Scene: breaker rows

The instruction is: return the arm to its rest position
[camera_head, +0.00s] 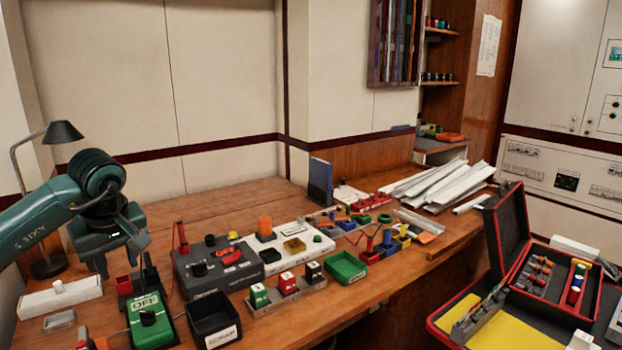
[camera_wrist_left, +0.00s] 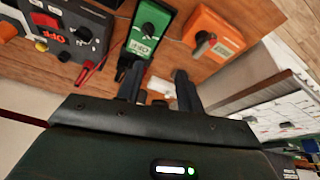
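My left arm comes in from the left in the head view. Its gripper (camera_head: 122,262) is above the left part of the bench, fingers pointing down. In the left wrist view the two fingers (camera_wrist_left: 160,88) stand apart with nothing held between them. My right gripper is in neither view.
A black SCRAP bin (camera_head: 214,322), a grey control box (camera_head: 215,268) and a green tray (camera_head: 345,268) crowd the bench (camera_head: 290,335). A desk lamp (camera_head: 40,150) stands behind the left arm. A white box (camera_head: 60,297) lies left. An open black case (camera_head: 545,270) is at right.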

